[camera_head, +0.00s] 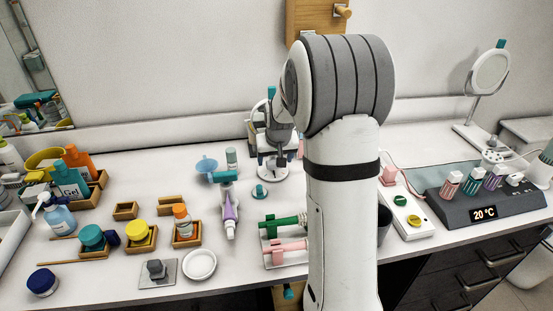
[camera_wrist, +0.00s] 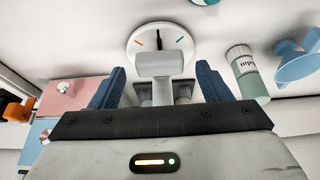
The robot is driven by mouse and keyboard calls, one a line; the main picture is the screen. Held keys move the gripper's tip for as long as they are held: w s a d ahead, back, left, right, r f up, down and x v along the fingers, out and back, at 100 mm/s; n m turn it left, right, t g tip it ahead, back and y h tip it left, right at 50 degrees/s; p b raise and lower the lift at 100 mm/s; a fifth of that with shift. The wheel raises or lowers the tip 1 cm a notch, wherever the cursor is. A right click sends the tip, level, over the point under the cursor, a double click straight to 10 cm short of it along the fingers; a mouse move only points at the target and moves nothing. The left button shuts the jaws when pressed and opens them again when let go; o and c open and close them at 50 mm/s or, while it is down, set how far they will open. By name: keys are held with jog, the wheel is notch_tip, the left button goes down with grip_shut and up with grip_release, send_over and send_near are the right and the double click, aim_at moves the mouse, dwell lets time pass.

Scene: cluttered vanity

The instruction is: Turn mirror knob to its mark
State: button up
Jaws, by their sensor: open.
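In the wrist view, a white round dial (camera_wrist: 141,44) carries an orange mark (camera_wrist: 138,42), a black mark (camera_wrist: 160,39) and a teal mark (camera_wrist: 181,39). A pale block-shaped part (camera_wrist: 160,64), which may be the knob, stands in front of it. My gripper (camera_wrist: 161,78) is open, with one blue finger on each side of this part and gaps visible. I cannot tell whether either finger touches it. In the head view, the white round base (camera_head: 272,172) stands below my gripper, which is partly hidden by my arm. A round mirror (camera_head: 490,72) stands at the far right.
A labelled tube (camera_wrist: 246,72) and a light blue funnel-like item (camera_wrist: 294,66) stand close to the right in the wrist view. A pink box (camera_wrist: 75,95) is at left. Wooden trays (camera_head: 140,241) and bottles crowd the vanity's left; a control panel (camera_head: 480,203) is at right.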

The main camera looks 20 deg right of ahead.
jog(key=shift+w+f, duration=0.2)
jog(key=shift+f, duration=0.25)
jog(key=shift+c, duration=0.2)
